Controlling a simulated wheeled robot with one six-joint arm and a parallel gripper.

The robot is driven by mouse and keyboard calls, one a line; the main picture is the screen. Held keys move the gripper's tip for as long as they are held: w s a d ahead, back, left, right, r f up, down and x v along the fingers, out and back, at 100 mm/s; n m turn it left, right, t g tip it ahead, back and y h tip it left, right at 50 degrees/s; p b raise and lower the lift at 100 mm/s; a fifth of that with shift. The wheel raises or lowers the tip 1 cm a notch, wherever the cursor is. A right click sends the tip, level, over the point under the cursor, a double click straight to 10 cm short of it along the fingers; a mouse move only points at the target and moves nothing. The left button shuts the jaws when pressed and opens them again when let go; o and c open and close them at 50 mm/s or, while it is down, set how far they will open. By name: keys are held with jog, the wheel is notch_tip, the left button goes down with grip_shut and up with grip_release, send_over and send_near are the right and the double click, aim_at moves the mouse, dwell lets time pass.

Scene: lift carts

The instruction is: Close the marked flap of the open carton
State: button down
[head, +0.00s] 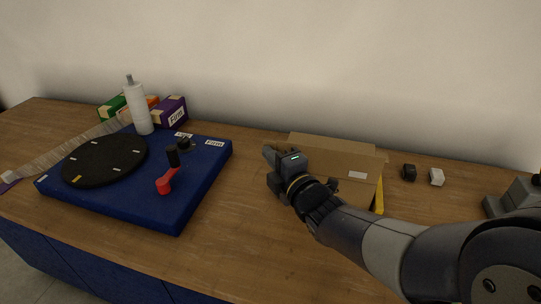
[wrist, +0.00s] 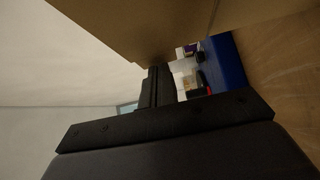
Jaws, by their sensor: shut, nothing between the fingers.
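The brown carton (head: 330,146) stands on the wooden table against the back wall, right of centre. A tan panel with a white label faces the front; I cannot tell for sure which panel is the marked flap. A yellow strip (head: 379,197) shows at its right side. My gripper (head: 268,154) is shut and empty at the carton's left front, and my arm hides part of the carton's lower front. In the wrist view, a carton panel (wrist: 140,22) fills the top, close beside the shut fingers (wrist: 158,88); contact is unclear.
A blue machine (head: 180,207) with a black turntable (head: 105,160) and red handle (head: 166,182) takes up the left of the table. A white bottle (head: 138,108) and a purple box (head: 170,112) stand behind it. Small black (head: 409,173) and white (head: 437,177) blocks lie right of the carton.

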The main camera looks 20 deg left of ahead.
aim_at(277, 143)
jog(key=r+m+p, duration=0.1)
jog(key=p, duration=0.2)
jog(key=w+m+g+h+p, duration=0.1)
jog(key=p, duration=0.2)
jog(key=shift+w+r, duration=0.25)
jog(key=shift+r, duration=0.1)
jog(key=g+p, duration=0.1)
jog(key=p, duration=0.2)
jog(key=w+m+g+h+p, duration=0.1)
jog(key=p, duration=0.2)
jog(key=shift+w+a+m, duration=0.15)
jog(key=shift+w+m, duration=0.15)
jog(key=shift+w+f+g+h+p, duration=0.15)
jog(key=shift+g+h+p, duration=0.15)
jog(key=shift+g+p, duration=0.15)
jog(key=p, duration=0.1)
jog(key=w+p, duration=0.1)
jog(key=shift+w+a+f+p, duration=0.1)
jog(key=shift+w+f+p, duration=0.1)
jog(key=shift+f+p, duration=0.1)
jog(key=shift+m+g+h, duration=0.4)
jog(key=shift+m+g, duration=0.4)
jog(key=shift+g, duration=0.05)
jog(key=shift+w+a+f+p, duration=0.15)
jog(key=shift+w+f+p, duration=0.7)
jog(key=shift+p, duration=0.75)
jog(key=shift+w+a+f+p, duration=0.1)
jog(key=shift+w+f+p, duration=0.75)
jog(key=shift+p, duration=0.75)
jog(key=shift+w+r, duration=0.15)
